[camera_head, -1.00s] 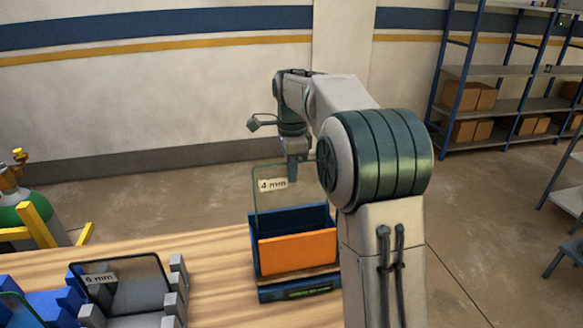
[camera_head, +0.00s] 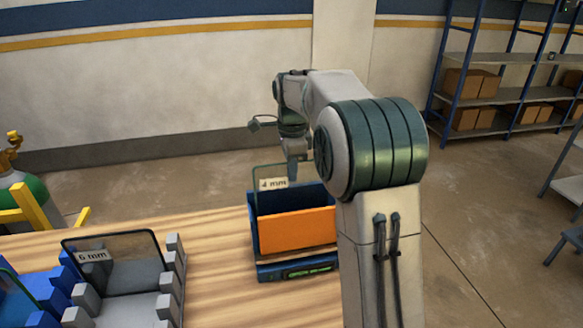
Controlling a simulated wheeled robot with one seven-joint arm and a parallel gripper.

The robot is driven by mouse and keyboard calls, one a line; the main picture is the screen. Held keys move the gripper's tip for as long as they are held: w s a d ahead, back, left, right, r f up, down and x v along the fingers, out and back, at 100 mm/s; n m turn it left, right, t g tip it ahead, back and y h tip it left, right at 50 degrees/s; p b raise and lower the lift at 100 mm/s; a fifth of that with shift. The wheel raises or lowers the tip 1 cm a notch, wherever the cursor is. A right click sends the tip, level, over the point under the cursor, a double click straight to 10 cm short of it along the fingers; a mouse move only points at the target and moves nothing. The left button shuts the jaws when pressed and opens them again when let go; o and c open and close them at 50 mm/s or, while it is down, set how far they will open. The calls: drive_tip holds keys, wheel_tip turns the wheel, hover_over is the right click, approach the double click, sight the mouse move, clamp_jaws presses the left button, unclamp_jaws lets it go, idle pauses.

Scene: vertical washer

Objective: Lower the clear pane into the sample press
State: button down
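The clear pane (camera_head: 270,197), with a "4 mm" label near its top, stands upright at the sample press. Its upper part shows above the blue back wall; its lower part is hidden inside the press. The sample press (camera_head: 297,231) is a blue box with an orange front plate and a small green display at its base. My gripper (camera_head: 297,177) points down at the pane's upper right edge and is shut on it. The fingertips are small and partly hidden, and my arm covers the right side of the press.
A grey and blue slotted rack (camera_head: 130,307) stands on the wooden table (camera_head: 214,265) at the left, holding a "6 mm" pane (camera_head: 120,255). Bare tabletop lies between rack and press. A green cylinder (camera_head: 22,190) with a yellow frame stands at far left.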

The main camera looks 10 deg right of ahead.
drive_tip(key=shift+f, duration=0.15)
drive_tip(key=c, duration=1.6)
unclamp_jaws()
drive_tip(key=shift+o, duration=0.2)
wheel_tip(320, 180, up, 8)
drive_tip(key=p, duration=0.7)
